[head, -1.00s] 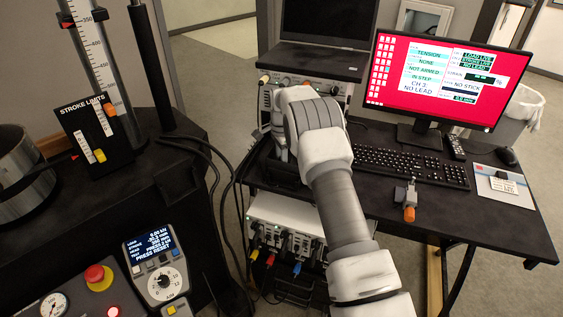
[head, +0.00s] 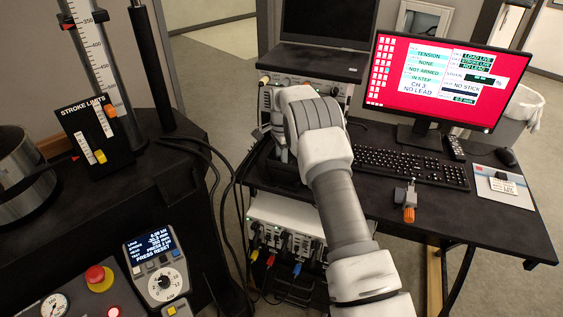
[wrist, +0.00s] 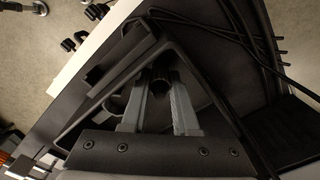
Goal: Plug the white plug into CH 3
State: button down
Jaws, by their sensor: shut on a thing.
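My gripper (wrist: 160,98) is shut on a dark, ribbed round thing (wrist: 161,79), seen between its grey fingers in the wrist view. No white part of it shows, so I cannot tell whether it is the white plug. In the head view my arm hides most of the gripper, which is low over a dark tray at the desk's left end. The white channel box (head: 283,207) stands on the shelf below, with yellow, red and blue leads at its front. Its channel labels are too small to read, and my arm covers its right side. The monitor (head: 442,82) reads "CH 3 NO LEAD".
Dark walls of the tray (wrist: 95,108) surround the fingers closely, and black cables (wrist: 250,40) run beside it. A keyboard (head: 412,168), an orange-handled tool (head: 409,207) and a mouse are on the desk. The control console (head: 158,270) is at lower left.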

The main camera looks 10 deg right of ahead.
jog(key=shift+r, duration=0.5)
jog(key=shift+r+p, duration=1.5)
jog(key=shift+r, duration=0.55)
dwell(0.5)
